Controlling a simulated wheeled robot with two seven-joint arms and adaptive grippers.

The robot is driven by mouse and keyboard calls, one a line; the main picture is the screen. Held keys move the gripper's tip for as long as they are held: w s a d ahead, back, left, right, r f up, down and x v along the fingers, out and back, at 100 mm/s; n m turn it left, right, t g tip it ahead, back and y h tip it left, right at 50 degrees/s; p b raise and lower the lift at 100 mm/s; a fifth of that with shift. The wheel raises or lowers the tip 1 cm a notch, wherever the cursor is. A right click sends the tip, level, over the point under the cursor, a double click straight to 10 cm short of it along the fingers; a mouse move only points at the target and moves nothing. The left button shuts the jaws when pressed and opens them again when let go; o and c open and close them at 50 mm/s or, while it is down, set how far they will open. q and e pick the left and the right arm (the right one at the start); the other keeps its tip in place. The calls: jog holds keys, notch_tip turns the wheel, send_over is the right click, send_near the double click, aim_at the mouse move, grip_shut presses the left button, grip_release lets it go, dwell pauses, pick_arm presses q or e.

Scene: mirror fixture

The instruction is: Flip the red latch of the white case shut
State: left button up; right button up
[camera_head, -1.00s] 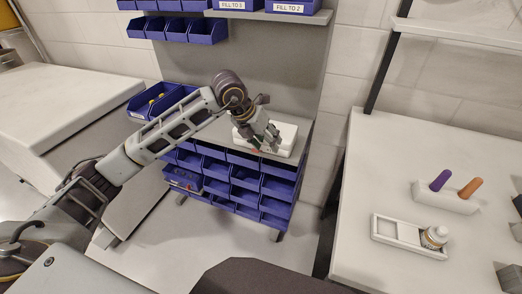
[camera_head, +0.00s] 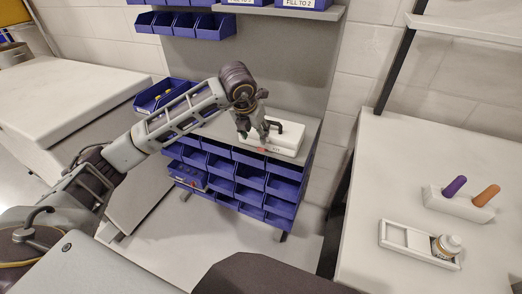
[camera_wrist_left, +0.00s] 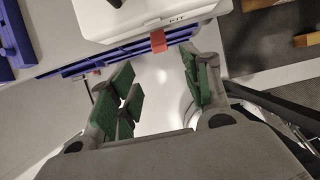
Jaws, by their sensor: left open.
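The white case (camera_head: 287,143) sits on the bench top above the blue bins, with its left part behind my gripper. Its white body also shows at the top of the left wrist view (camera_wrist_left: 120,18), with dark lettering on its front. The red latch (camera_wrist_left: 158,41) sticks out from the case's front edge. In the head view the latch (camera_head: 262,150) is a small red spot just below the fingers. My left gripper (camera_head: 259,136) is over the case's front left side. In the wrist view its green-padded fingers (camera_wrist_left: 158,88) are spread and empty, apart from the latch. My right gripper is out of view.
Rows of blue bins (camera_head: 237,177) are below the bench top, and a grey panel rises behind it. A white table (camera_head: 365,215) at right holds a tray with a bottle (camera_head: 446,244) and a block with purple and orange pegs. A white worktop (camera_head: 70,95) is at left.

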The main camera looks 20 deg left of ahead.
aim_at(261, 149)
pick_arm(q)
jog(key=x, duration=1.2)
jog(key=shift+f+b, duration=0.15)
jog(key=shift+b, duration=0.15)
jog(key=shift+w+f, duration=0.1)
jog(key=shift+f, duration=0.25)
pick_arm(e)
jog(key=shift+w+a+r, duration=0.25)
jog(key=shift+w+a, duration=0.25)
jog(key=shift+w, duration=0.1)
